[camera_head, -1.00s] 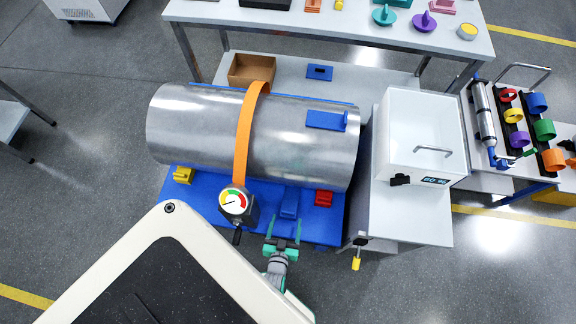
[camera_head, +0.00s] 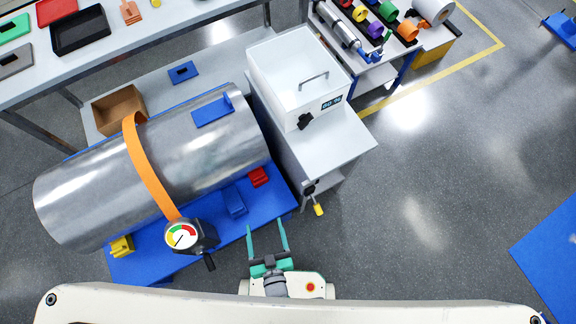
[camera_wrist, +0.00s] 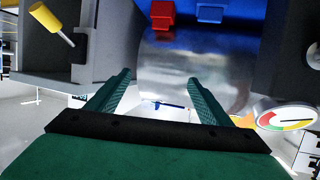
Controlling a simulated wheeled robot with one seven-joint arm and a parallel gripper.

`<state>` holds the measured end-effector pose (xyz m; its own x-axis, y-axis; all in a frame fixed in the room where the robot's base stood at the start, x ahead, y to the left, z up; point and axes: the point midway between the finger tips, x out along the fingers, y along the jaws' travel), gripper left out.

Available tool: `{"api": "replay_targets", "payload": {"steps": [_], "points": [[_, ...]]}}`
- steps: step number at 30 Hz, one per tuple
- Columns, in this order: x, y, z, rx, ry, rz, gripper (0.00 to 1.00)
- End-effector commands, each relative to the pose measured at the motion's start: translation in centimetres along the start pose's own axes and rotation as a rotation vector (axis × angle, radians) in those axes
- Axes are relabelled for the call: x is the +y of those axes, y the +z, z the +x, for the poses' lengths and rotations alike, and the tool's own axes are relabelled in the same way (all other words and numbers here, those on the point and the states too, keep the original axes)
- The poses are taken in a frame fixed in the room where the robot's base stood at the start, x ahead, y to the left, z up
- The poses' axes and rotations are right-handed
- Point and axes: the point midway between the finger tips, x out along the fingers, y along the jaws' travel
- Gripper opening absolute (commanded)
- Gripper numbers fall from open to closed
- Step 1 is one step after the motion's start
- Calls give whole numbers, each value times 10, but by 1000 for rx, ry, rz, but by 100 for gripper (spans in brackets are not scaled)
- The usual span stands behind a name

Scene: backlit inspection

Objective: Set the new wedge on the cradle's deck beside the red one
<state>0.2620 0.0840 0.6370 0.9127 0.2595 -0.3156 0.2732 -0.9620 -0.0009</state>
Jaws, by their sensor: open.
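The cradle's blue deck (camera_head: 283,197) lies below a large metal cylinder in the head view. A red wedge (camera_head: 258,177) sits on the deck near its right end. A blue wedge (camera_head: 235,201), which I take for the new one, rests on the deck just left of the red one, with a small gap. In the wrist view the red wedge (camera_wrist: 162,13) and the blue wedge (camera_wrist: 209,13) show at the top edge. My gripper (camera_head: 266,226) is open and empty, in front of the deck's near edge and apart from both wedges.
The metal cylinder (camera_head: 90,205) has an orange strap and a dial gauge (camera_head: 182,235). A yellow wedge (camera_head: 121,246) sits at the deck's left end. A white cabinet (camera_head: 315,155) with a yellow-tipped lever (camera_head: 319,210) stands to the right.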

Motion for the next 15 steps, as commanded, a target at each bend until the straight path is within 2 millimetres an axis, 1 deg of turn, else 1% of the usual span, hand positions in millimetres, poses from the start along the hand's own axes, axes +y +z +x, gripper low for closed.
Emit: {"api": "replay_targets", "payload": {"steps": [1, 2, 3, 5, 6, 9, 12, 15], "points": [[11, -23, -19, 10, 41, 14, 73], [18, -37, -28, 15, 63, 21, 73], [26, -56, -42, 23, 92, 30, 73], [37, -85, -60, 36, 133, 39, 73], [44, -103, -71, 43, 158, 48, 73], [56, -146, -95, 61, 209, 60, 73], [65, -177, -111, 74, 244, 67, 73], [70, -196, -120, 81, 263, 72, 73]]}}
